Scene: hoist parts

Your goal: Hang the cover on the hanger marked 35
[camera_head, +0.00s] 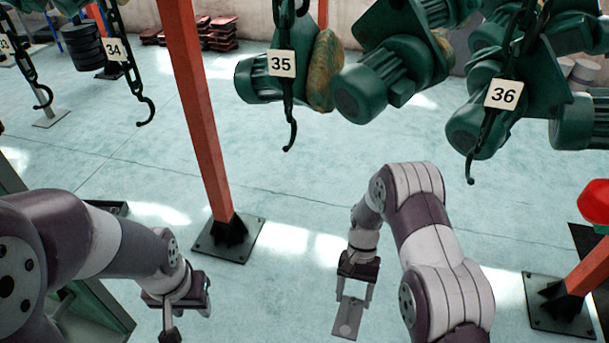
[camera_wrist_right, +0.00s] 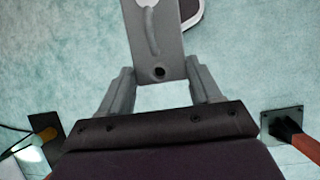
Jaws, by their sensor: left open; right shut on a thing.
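The cover (camera_head: 347,318) is a flat grey plate with a hole near one end. My right gripper (camera_head: 354,295) is shut on its upper end, and the plate hangs below the fingers. In the right wrist view the cover (camera_wrist_right: 157,40) sits between the two fingers (camera_wrist_right: 160,78), and its far end is cut off by the frame. The hanger marked 35 (camera_head: 291,120) is a dark chain with a hook at its bottom end, above and left of the right gripper in the picture. My left gripper (camera_head: 186,308) is open and empty at lower left.
Hangers 34 (camera_head: 147,108) and 36 (camera_head: 470,170) hang to either side. Green motors (camera_head: 385,80) hang behind and between 35 and 36. An orange post (camera_head: 200,120) stands left of hanger 35. A red object (camera_head: 596,203) is at right. Floor below hanger 35 is clear.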

